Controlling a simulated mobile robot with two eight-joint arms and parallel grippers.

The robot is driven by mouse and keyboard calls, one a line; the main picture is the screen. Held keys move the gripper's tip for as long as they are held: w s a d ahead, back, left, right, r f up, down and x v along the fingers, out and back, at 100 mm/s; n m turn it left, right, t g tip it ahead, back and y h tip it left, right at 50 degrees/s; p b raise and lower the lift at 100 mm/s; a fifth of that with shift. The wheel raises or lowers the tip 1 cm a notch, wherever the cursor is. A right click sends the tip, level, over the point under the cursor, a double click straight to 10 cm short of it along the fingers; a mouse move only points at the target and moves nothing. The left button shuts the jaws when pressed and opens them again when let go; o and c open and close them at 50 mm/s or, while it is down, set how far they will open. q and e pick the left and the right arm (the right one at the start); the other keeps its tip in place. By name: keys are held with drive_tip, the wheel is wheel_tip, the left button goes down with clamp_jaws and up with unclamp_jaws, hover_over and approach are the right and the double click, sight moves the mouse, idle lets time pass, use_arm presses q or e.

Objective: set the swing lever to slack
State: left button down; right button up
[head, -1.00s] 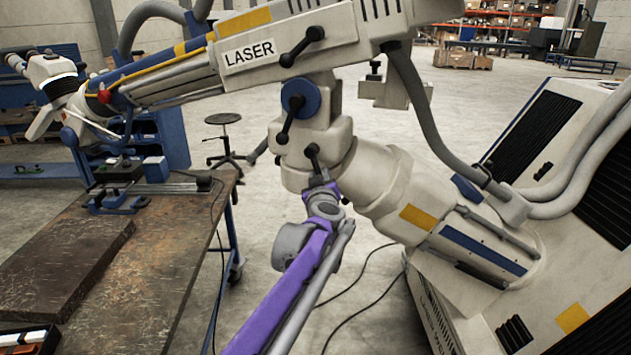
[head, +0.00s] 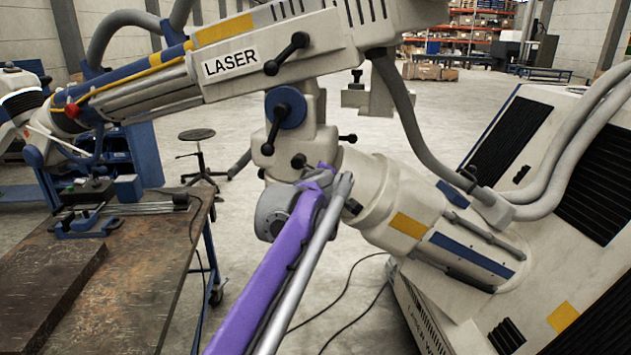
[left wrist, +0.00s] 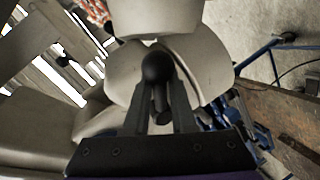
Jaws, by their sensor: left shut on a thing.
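The fingers hide most of this lever in the head view. No label marks which lever is the swing lever. My right gripper is not in view.
Other black levers sit nearby: one on the blue knob (head: 285,108), one beside the LASER label (head: 286,54), and one (head: 347,138) sticking out right of the block. A thick grey hose (head: 410,120) hangs to the right. A workbench (head: 140,270) stands left.

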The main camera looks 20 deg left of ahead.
use_arm(q)
drive_tip(key=shift+w+d+r+h, duration=0.1)
drive_tip(key=shift+d+r+h, duration=0.1)
drive_tip(key=shift+d+h, duration=0.15)
idle(0.3)
drive_tip(key=c, duration=1)
unclamp_jaws()
drive_tip(key=shift+o, duration=1.3)
drive_tip(key=shift+w+d, duration=0.1)
drive_tip(key=shift+d, duration=0.05)
drive_tip(key=shift+o, duration=0.3)
drive_tip(key=shift+d, duration=0.1)
drive_tip(key=v, duration=1)
drive_tip(key=shift+s+d+b, duration=0.15)
drive_tip(key=shift+s+b, duration=0.2)
